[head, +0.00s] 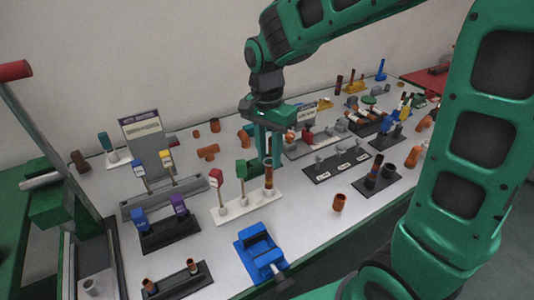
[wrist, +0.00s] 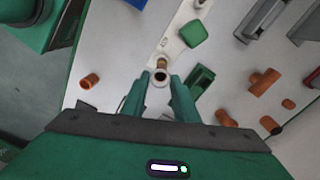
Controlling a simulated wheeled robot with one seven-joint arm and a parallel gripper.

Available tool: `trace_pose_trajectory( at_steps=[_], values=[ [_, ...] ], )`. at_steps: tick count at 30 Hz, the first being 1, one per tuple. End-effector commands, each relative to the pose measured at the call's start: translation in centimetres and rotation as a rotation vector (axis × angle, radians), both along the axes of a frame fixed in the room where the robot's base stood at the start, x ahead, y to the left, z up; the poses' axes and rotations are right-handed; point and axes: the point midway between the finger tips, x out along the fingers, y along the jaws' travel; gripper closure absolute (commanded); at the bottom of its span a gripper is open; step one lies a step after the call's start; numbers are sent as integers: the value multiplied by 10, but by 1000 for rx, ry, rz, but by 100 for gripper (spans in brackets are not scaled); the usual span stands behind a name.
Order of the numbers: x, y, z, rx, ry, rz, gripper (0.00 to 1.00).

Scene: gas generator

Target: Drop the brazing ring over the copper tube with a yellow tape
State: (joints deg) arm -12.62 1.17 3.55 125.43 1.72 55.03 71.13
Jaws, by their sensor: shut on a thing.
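The copper tube (head: 268,180) stands upright at the right end of a white base plate (head: 233,208), with a yellowish band on it. In the wrist view the tube (wrist: 162,63) shows just beyond my fingertips. My gripper (head: 267,160) points down at the tube's top. It also shows in the wrist view (wrist: 161,80), shut on a small pale ring with a dark centre, the brazing ring (wrist: 160,77). The ring lines up with the tube's upper end; I cannot tell whether it is around the tube or just above it.
A green tag (head: 241,168) and a red tag (head: 216,176) stand on the same plate, left of the tube. A blue vise (head: 260,249) is in front. A loose copper fitting (head: 339,203) lies to the right. A black labelled rack (head: 337,165) stands further right.

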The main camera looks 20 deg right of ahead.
Motion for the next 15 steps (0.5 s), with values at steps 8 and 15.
trace_pose_trajectory(
  at_steps=[8, 15],
  values=[
    [0, 0, 0, 0, 0, 0, 82],
    [0, 0, -5, -1, 1, 0, 82]
  ],
)
